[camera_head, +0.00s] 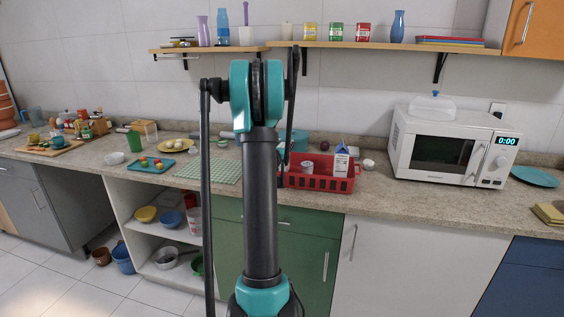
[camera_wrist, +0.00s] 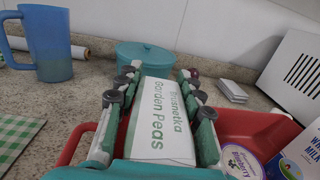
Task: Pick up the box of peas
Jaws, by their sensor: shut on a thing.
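The box of peas (camera_wrist: 165,118) is white and green with the words "Garden Peas". It fills the middle of the wrist view, tilted away from the camera. My gripper (camera_wrist: 158,80) has one finger on each side of the box and is shut on it. The box is over or partly within the red basket (camera_head: 308,182), whose rim (camera_wrist: 72,142) also shows in the wrist view; I cannot tell how high it is. In the head view, my own arm hides the gripper and the box.
A blueberry cup (camera_wrist: 240,163) and a milk carton (camera_wrist: 308,152) are in the basket, right of the box. The microwave (camera_head: 450,145) is right of the basket. A shelf (camera_head: 385,45) runs above.

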